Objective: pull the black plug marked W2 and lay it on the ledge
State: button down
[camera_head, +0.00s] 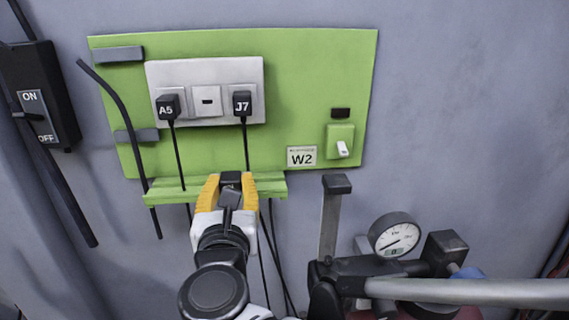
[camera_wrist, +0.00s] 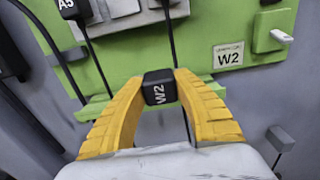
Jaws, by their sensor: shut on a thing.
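The black plug marked W2 (camera_wrist: 160,88) is between the yellow fingers of my gripper (camera_wrist: 161,92), which is shut on it. In the head view the plug (camera_head: 231,178) shows dark between the fingertips of my gripper (camera_head: 231,183), in front of the green ledge (camera_head: 165,190). The ledge also shows in the wrist view (camera_wrist: 95,108), behind the fingers. I cannot tell whether the plug touches the ledge. The middle socket of the white socket plate (camera_head: 207,100) is empty.
Plugs A5 (camera_head: 168,106) and J7 (camera_head: 242,103) sit in the outer sockets, their cords hanging down past the ledge. A W2 label (camera_head: 301,156) and a white switch (camera_head: 342,149) are on the green board at right. A pressure gauge (camera_head: 395,236) stands at lower right.

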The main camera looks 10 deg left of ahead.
aim_at(235, 161)
jog(key=shift+f+b+x, duration=0.15)
jog(key=shift+b+x, duration=0.3)
jog(key=shift+x, duration=1.8)
jog(key=shift+f+b+x, duration=0.2)
jog(key=shift+b+x, duration=0.25)
jog(key=shift+x, duration=1.75)
jog(key=shift+w+a+f, duration=0.1)
jog(key=shift+w+f, duration=0.1)
jog(key=shift+f+b, duration=0.55)
jog(key=shift+b, duration=0.1)
jog(key=shift+c, duration=0.7)
grip_release()
jog(key=shift+s, duration=0.2)
jog(key=shift+r+p+v, duration=0.15)
jog(key=shift+p+v, duration=0.3)
jog(key=shift+v, duration=2.25)
jog(key=shift+r+p+v, duration=0.2)
jog(key=shift+p+v, duration=0.25)
jog(key=shift+v, duration=2.2)
